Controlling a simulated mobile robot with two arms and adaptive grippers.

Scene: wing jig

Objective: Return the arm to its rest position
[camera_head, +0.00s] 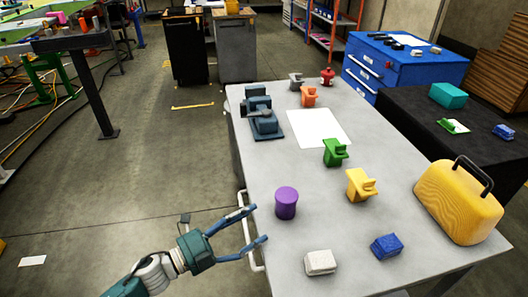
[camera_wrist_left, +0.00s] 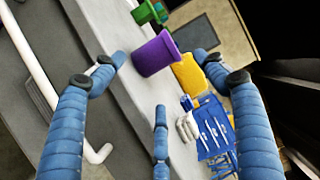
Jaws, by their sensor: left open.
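My left arm (camera_head: 155,272) comes in from the lower left in the head view. My left gripper (camera_head: 258,224) is open and empty, with its blue fingers spread beside the near left edge of the grey table. A purple cup-like object (camera_head: 286,203) stands upright on the table, just right of the fingertips and apart from them. In the left wrist view the purple object (camera_wrist_left: 155,54) shows beyond the spread fingers, with nothing held between them. My right gripper is not in view.
The grey table (camera_head: 225,92) carries a vise (camera_head: 262,115), a white sheet (camera_head: 318,128), green (camera_head: 335,153) and yellow (camera_head: 361,185) parts, white (camera_head: 320,262) and blue (camera_head: 387,246) blocks, and a yellow case (camera_head: 458,203). A white rail (camera_head: 244,205) runs along its left side. Floor left is largely clear.

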